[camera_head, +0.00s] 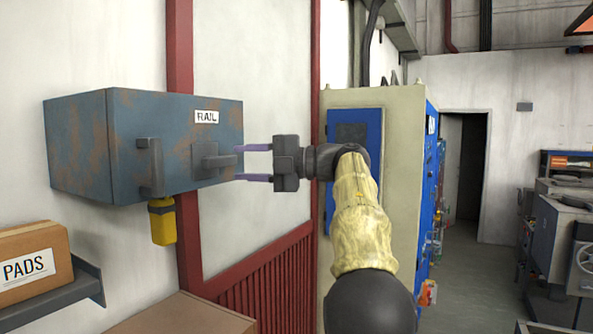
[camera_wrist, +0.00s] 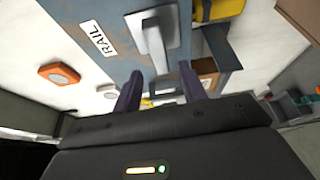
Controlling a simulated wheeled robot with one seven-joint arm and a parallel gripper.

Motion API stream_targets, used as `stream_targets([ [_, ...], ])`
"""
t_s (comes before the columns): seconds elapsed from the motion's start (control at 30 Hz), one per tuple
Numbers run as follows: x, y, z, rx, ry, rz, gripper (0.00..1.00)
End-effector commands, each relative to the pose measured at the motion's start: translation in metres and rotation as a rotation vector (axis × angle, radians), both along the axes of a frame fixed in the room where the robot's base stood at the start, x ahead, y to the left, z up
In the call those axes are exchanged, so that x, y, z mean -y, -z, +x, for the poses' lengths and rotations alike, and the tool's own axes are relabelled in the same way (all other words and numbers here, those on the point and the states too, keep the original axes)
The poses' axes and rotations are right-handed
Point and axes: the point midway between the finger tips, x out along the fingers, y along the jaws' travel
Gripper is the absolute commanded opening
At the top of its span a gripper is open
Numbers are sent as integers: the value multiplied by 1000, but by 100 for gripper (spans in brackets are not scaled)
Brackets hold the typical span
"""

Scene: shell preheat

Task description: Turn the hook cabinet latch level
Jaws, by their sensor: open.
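The blue-grey, rust-stained cabinet (camera_head: 80,150) hangs on the wall at left in the head view, and its label reads RAIL. Its grey latch (camera_head: 212,160) has a plate and a lever that points right and looks about level. In the wrist view the latch (camera_wrist: 152,42) lies just beyond my fingertips. My gripper (camera_head: 240,162) is open and empty, to the right of the latch, with one purple finger higher and one lower than the lever's end. The fingers also show in the wrist view (camera_wrist: 160,80). I cannot tell whether they touch the lever.
A vertical grey handle (camera_head: 151,168) sits on the cabinet door, left of the latch. A yellow object (camera_head: 162,222) hangs below the cabinet. A PADS box (camera_head: 35,262) stands on a shelf at lower left. A beige and blue cabinet (camera_head: 400,200) stands behind my arm.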

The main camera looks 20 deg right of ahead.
Motion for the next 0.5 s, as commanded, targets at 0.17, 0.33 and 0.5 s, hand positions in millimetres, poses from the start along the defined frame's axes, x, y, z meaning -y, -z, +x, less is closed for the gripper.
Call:
stream_targets([
  [0.17, 32, 3, -18, 0, 2, -1, 42],
  [0.33, 64, 2, -36, -1, 6, -2, 42],
  [0.5, 86, 1, -50, -2, 7, -1, 42],
])
